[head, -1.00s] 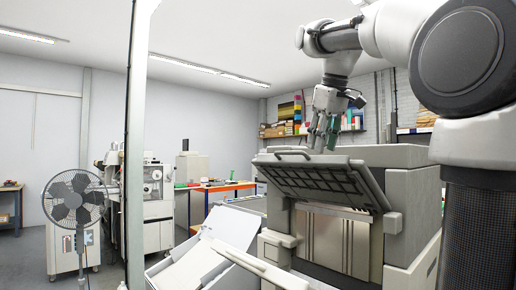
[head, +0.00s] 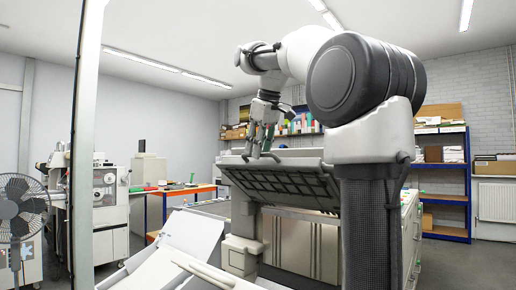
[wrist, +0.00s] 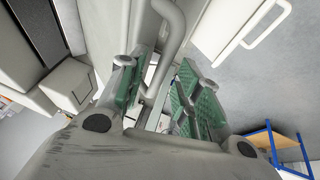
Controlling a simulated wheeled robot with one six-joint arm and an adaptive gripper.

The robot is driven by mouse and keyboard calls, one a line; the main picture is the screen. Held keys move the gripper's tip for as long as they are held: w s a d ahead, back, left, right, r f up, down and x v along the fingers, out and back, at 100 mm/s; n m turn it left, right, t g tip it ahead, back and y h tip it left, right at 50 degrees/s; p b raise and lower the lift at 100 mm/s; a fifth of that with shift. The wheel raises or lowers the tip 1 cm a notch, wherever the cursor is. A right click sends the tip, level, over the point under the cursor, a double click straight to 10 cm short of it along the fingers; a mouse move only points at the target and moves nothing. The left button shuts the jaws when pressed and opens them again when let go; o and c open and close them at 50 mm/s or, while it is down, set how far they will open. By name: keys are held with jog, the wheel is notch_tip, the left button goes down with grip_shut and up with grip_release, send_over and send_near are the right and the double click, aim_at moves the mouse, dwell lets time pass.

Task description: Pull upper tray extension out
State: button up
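A tilted panel with a dark ribbed underside (head: 280,184) sticks out at the top front of the large grey machine, in the head view. I take it for the upper tray extension, though I cannot be sure. My gripper (head: 261,155) is at the panel's top edge, fingers pointing down. In the wrist view, my gripper (wrist: 163,95) is open, its green-padded fingers spread apart. A bent grey handle bar (wrist: 174,28) runs into the space between the fingers. I cannot tell whether either finger touches it.
A white tray (head: 195,233) with a pale bar handle slopes out at the machine's lower front. A white panel with a handle also shows in the wrist view (wrist: 225,25). A fan (head: 18,210) and another machine (head: 105,205) stand left. A blue shelf (head: 440,185) stands right.

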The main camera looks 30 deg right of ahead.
jog(key=shift+f, duration=0.1)
grip_shut()
jog(key=s+a+r, duration=0.3)
jog(key=a+r, duration=0.5)
jog(key=a, duration=0.2)
jog(key=shift+s, duration=0.3)
grip_release()
jog(key=shift+a, duration=0.15)
